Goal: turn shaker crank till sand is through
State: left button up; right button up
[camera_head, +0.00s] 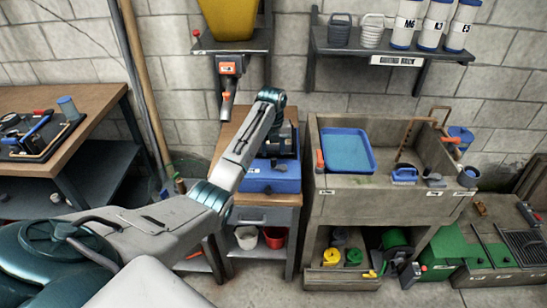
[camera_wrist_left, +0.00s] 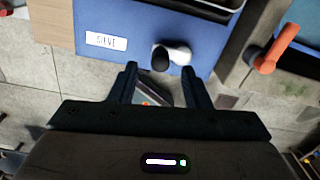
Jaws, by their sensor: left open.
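The shaker is a blue box (camera_head: 272,178) on a small wooden-topped bench below the yellow hopper. In the left wrist view the blue box (camera_wrist_left: 110,18) bears a "SIEVE" label, and part of a dark tray shows on top. Its crank (camera_wrist_left: 172,55) has a grey arm and a dark round knob, and sticks out from the box front. My left gripper (camera_wrist_left: 160,70) is open, its two fingers apart, with the crank just past the fingertips and nothing between them. In the head view my left wrist hangs over the shaker and hides part of it. No sand is visible. My right gripper is not in view.
A yellow hopper (camera_head: 228,18) with an orange-tipped spout (camera_head: 229,75) hangs above the bench. A stone sink (camera_head: 375,196) with a blue tray (camera_head: 346,150) stands close on the right, with an orange handle (camera_wrist_left: 268,56) at its edge. White and red buckets sit under the bench.

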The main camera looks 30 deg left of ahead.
aim_at(273, 157)
pick_arm(q)
jog(key=shift+f+p, duration=0.4)
jog(key=shift+f, duration=2.1)
grip_shut()
